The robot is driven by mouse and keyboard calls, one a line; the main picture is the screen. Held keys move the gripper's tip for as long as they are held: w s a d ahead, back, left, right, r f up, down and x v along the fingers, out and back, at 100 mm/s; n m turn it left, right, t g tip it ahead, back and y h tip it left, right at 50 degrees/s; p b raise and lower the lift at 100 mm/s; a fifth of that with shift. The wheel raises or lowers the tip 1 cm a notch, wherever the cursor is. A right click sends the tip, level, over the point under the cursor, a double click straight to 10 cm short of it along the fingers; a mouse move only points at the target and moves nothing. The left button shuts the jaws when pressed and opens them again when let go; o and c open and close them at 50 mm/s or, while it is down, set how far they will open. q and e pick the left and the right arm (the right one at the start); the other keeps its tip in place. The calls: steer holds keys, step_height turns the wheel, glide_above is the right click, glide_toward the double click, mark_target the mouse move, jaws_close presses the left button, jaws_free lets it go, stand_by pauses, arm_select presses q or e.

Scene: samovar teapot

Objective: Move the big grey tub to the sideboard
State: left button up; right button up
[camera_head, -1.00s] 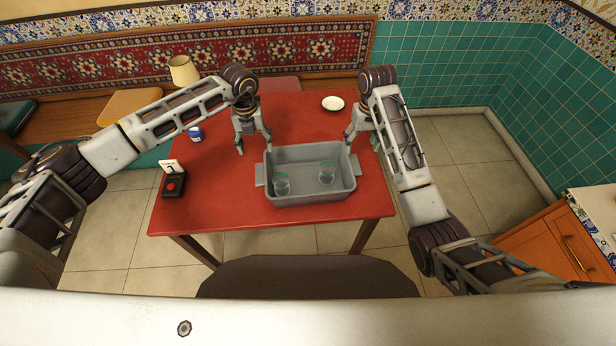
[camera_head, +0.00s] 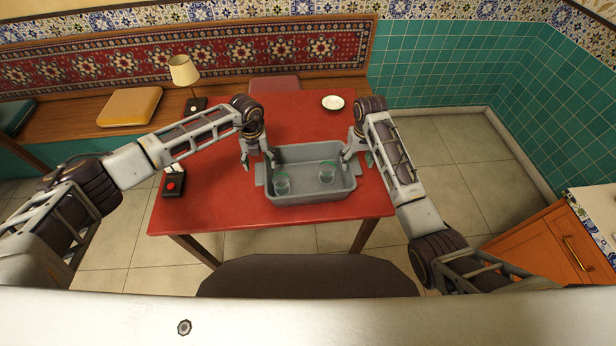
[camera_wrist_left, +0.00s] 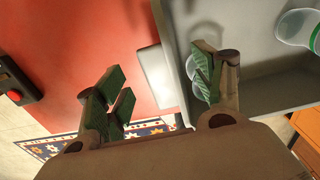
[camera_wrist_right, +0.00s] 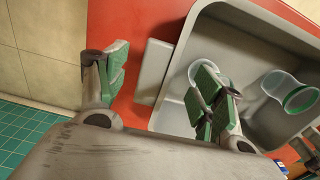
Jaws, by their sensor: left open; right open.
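The big grey tub (camera_head: 310,197) stands on the red table (camera_head: 215,205) with two clear, green-rimmed glasses (camera_head: 282,184) (camera_head: 327,173) inside. My left gripper (camera_head: 259,160) is open at the tub's left end. In the left wrist view the left handle (camera_wrist_left: 158,78) lies between its fingers, one over the tub's inside and one outside. My right gripper (camera_head: 357,158) is open at the right end. In the right wrist view the right handle (camera_wrist_right: 153,70) also lies between its spread fingers. An orange cabinet with a pale top, likely the sideboard (camera_head: 548,245), is partly visible at the right.
A black box with a red button (camera_head: 173,184) sits at the table's left. A white plate (camera_head: 333,102) is at the back. A dark chair back (camera_head: 305,277) stands at the near side. A lamp (camera_head: 184,72) stands behind the left arm. Floor is clear between table and cabinet.

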mark_target(261, 168)
arm_select(q)
steer(key=shift+f, duration=2.3)
arm_select(e)
steer(key=shift+f, duration=2.35)
arm_select(q)
steer(key=c, duration=1.5)
arm_select(e)
steer(key=c, duration=1.5)
arm_select(q)
steer(key=shift+o, duration=0.2)
arm_select(e)
steer(key=shift+o, duration=0.2)
